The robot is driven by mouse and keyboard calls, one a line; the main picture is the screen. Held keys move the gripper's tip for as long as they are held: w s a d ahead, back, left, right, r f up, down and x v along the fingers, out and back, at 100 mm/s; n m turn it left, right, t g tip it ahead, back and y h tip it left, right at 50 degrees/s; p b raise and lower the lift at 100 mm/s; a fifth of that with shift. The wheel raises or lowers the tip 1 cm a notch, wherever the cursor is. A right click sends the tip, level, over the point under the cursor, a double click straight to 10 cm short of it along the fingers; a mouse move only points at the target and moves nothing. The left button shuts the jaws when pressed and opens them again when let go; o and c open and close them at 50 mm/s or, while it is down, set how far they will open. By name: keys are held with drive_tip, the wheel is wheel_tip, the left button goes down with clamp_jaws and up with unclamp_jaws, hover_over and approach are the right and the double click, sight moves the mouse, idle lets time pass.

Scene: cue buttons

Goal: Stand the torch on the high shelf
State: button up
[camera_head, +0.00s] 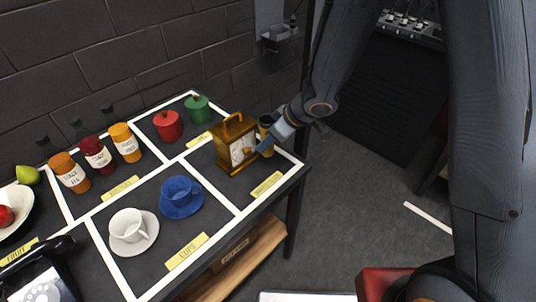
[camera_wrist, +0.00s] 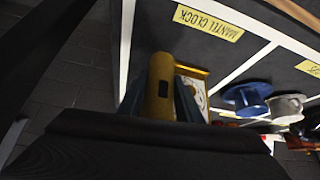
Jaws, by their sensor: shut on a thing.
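The torch, a yellow cylinder with a dark patch (camera_wrist: 160,82), is between the fingers of my gripper (camera_wrist: 160,104) in the wrist view. My gripper is shut on it. In the head view the torch (camera_head: 266,122) shows a dark top and a yellowish body, partly hidden by my gripper (camera_head: 264,147). It appears upright, just right of the mantel clock, at the table's right end. I cannot tell whether its base touches the table. No shelf is clearly recognisable as the high shelf; a small grey wall ledge (camera_head: 281,37) shows at the top.
The brass mantel clock (camera_head: 236,144) stands close beside the torch. The dark table (camera_head: 222,222) has white-lined, labelled sections with a blue cup (camera_head: 181,194), a white cup (camera_head: 131,228), several jars, two canisters and fruit. A wooden box (camera_head: 240,255) is underneath.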

sight(268, 152)
drive_tip(key=shift+f+b, duration=0.3)
drive_tip(key=shift+f, duration=1.95)
drive_tip(key=shift+f, duration=0.2)
drive_tip(key=o, duration=1.2)
drive_tip(key=shift+r, duration=0.1)
